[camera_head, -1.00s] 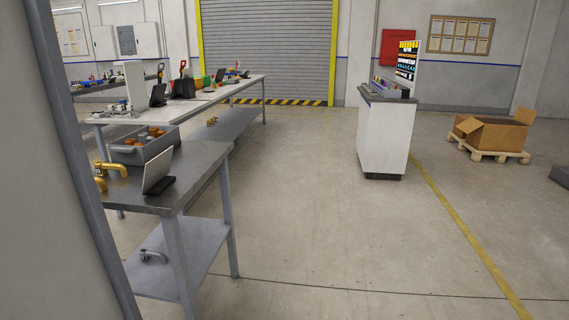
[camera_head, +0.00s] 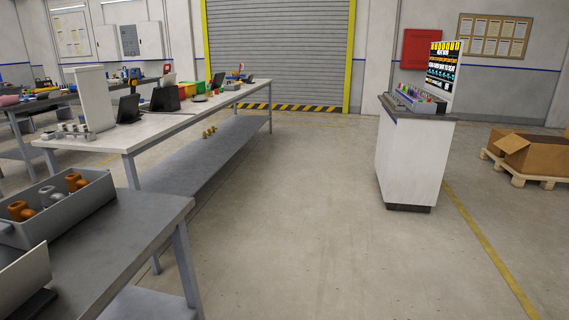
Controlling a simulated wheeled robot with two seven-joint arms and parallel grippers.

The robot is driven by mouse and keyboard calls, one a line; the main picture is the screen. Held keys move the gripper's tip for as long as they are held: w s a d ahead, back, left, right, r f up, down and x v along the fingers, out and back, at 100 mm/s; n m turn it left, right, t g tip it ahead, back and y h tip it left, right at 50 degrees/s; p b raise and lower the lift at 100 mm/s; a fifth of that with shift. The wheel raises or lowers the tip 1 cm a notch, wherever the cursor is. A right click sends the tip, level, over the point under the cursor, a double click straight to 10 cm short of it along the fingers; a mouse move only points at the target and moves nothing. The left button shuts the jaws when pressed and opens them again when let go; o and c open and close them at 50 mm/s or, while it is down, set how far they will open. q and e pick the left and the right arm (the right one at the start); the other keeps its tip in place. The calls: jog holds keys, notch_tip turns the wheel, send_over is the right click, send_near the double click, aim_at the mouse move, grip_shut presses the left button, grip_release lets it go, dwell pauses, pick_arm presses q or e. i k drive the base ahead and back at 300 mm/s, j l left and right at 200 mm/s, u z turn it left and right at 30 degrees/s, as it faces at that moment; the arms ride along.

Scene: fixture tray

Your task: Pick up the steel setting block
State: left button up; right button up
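I cannot single out the steel setting block in the head view. Small grey metal pieces (camera_head: 75,129) stand at the near left end of the long white table (camera_head: 150,127), too small to tell apart. More small items, too small to name, stand further back on that table. Neither of my grippers is in view.
A dark metal table (camera_head: 120,235) at the near left holds a grey bin (camera_head: 75,210) with orange and grey fittings. A white cabinet (camera_head: 412,165) stands at the right, and a cardboard box (camera_head: 535,155) on a pallet is beyond it. The middle floor is clear.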

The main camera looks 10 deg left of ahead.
aim_at(81, 117)
jog(key=i+u, duration=0.1)
jog(key=i, duration=0.5)
jog(key=i+u, duration=0.1)
jog(key=i, duration=0.5)
jog(key=i+l+u, duration=0.1)
jog(key=i, duration=0.5)
jog(key=i+l+u, duration=0.1)
jog(key=i, duration=0.5)
jog(key=i+l, duration=0.3)
jog(key=i, duration=0.25)
jog(key=i+j+u, duration=0.2)
jog(key=i+u, duration=0.7)
jog(key=i+l+u, duration=0.25)
jog(key=i+u, duration=0.15)
jog(key=i, duration=0.2)
jog(key=i+l+u, duration=0.9)
jog(key=i+j, duration=0.05)
